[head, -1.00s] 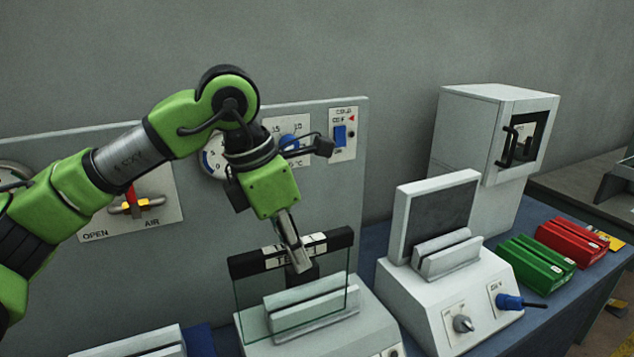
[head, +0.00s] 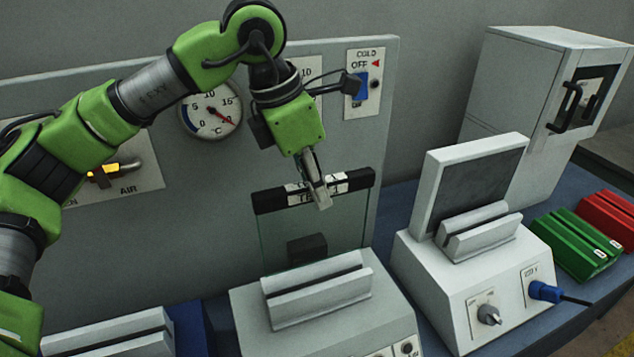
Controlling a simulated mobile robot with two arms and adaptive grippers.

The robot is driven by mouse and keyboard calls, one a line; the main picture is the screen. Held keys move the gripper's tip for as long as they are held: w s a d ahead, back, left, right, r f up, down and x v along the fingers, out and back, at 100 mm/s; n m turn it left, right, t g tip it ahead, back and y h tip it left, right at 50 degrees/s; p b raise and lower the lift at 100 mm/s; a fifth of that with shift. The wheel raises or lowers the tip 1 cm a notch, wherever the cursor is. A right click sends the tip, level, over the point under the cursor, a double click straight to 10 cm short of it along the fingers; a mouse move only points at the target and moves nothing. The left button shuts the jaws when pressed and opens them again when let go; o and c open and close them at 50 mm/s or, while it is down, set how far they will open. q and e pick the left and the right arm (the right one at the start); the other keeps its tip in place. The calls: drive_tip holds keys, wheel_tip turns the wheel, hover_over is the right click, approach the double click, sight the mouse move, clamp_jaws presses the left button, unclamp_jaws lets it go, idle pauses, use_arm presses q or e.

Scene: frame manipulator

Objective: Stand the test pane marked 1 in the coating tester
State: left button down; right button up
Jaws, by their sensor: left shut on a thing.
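The test pane (head: 275,235) is a clear glass sheet with a black top strip and a white label reading "TEST"; part of the label is covered by the fingers. It hangs upright at the centre of the head view. My left gripper (head: 322,200) is shut on its top strip. The pane is over or just behind the slotted block (head: 318,300) on a pale grey device; its lower edge is hidden or unclear, so I cannot tell whether it is in the slot. A dark block (head: 307,248) shows through the glass. My right gripper is not in view.
To the right stands a white device (head: 480,275) with a slotted block and a dark upright panel (head: 470,185). Beyond are a white cabinet (head: 530,100), a green slotted block (head: 575,245) and a red one (head: 612,215). A control panel (head: 225,170) stands behind.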

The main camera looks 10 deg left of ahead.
use_arm(q)
drive_tip(key=f, duration=0.1)
drive_tip(key=f+b, duration=0.1)
drive_tip(key=shift+w+f, duration=0.2)
drive_tip(key=shift+f, duration=0.2)
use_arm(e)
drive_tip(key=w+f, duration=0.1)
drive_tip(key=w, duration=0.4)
use_arm(q)
wheel_tip(320, 180, down, 6)
drive_tip(key=b, duration=0.5)
drive_tip(key=shift+s+r+b, duration=0.1)
drive_tip(key=shift+s+b, duration=0.05)
drive_tip(key=shift+b, duration=0.15)
drive_tip(key=shift+f+b, duration=0.7)
drive_tip(key=shift+f, duration=0.1)
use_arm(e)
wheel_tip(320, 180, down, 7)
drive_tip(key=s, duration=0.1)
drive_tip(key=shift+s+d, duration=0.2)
use_arm(q)
drive_tip(key=shift+f+b, duration=0.6)
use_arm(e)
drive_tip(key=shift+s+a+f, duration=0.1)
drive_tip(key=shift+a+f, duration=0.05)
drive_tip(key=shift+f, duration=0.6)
use_arm(q)
drive_tip(key=c, duration=1.9)
unclamp_jaws()
